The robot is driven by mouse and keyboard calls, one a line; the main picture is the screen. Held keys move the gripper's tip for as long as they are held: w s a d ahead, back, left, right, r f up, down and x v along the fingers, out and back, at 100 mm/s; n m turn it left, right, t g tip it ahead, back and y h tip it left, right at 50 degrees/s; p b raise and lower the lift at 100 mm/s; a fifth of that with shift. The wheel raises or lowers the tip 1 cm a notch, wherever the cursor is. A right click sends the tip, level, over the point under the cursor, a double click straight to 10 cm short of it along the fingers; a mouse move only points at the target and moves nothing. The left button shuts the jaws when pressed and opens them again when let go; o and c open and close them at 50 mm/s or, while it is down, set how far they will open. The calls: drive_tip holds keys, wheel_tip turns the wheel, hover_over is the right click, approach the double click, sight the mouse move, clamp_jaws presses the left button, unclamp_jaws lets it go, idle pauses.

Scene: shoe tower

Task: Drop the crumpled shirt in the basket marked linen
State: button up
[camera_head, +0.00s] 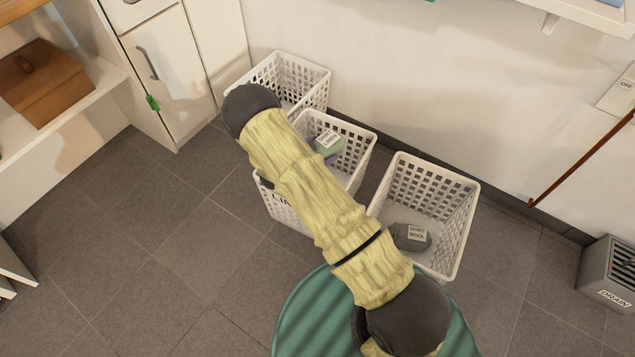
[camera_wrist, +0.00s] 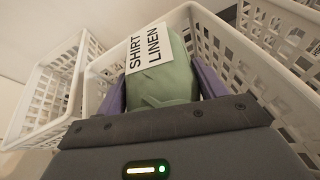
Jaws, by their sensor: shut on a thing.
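My gripper (camera_wrist: 161,86) is shut on a crumpled green shirt (camera_wrist: 168,77), with one purple finger on each side of it. The shirt's white label reads "SHIRT LINEN". In the head view a green bundle (camera_head: 329,151) with the same label shows inside the middle white basket (camera_head: 358,136). The letters "LIN" show on that basket's front, the rest hidden by my arm. In the wrist view the basket's walls (camera_wrist: 205,28) stand around the shirt. Whether the shirt touches the basket floor is hidden. My arm hides the gripper in the head view.
The right basket (camera_head: 465,215) holds a grey bundle (camera_head: 412,238) labelled "SHIRT WOOL". Another white basket (camera_head: 312,78) stands at the back left, its front partly hidden by my arm. A grey drain box (camera_head: 608,272) stands at the far right. Floor at the left is clear.

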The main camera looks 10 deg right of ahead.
drive_tip(key=shift+f, duration=0.15)
drive_tip(key=o, duration=1.1)
drive_tip(key=p+v, duration=0.6)
drive_tip(key=v, duration=1.1)
drive_tip(key=shift+s+a, duration=0.1)
drive_tip(key=shift+s, duration=0.1)
